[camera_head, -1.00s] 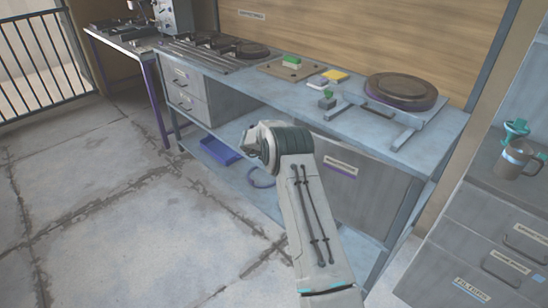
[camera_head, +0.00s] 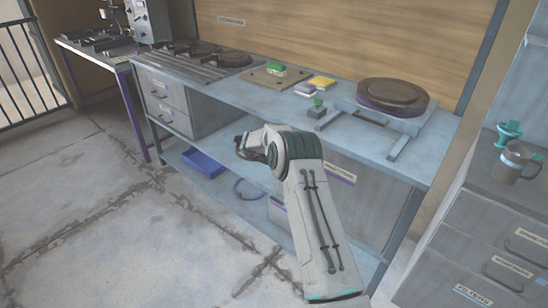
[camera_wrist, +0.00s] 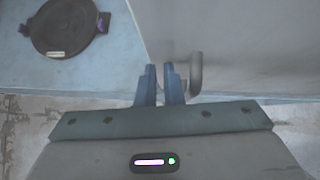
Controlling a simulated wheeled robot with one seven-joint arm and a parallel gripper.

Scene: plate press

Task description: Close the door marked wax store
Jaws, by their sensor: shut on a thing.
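A grey cabinet front (camera_head: 385,200) sits under the right part of the bench, with a purple-edged label (camera_head: 338,172) too small to read. My arm covers much of its left side. In the wrist view a plain grey door panel (camera_wrist: 250,45) fills the upper right, with a short grey bar handle (camera_wrist: 196,72) near its left side. My gripper (camera_wrist: 164,72) is at this handle, its blue fingers close together, shut on what looks like the handle; the contact is partly hidden. In the head view my fingers are hidden behind my arm. I cannot tell how far the door stands open.
A dark round plate (camera_wrist: 65,25) lies on a blue surface left of the panel. The bench (camera_head: 235,98) carries a hot plate (camera_head: 392,95) and small blocks. A blue tray (camera_head: 204,163) lies on the lower shelf. Drawers (camera_head: 480,250) stand at the right. Floor is clear at left.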

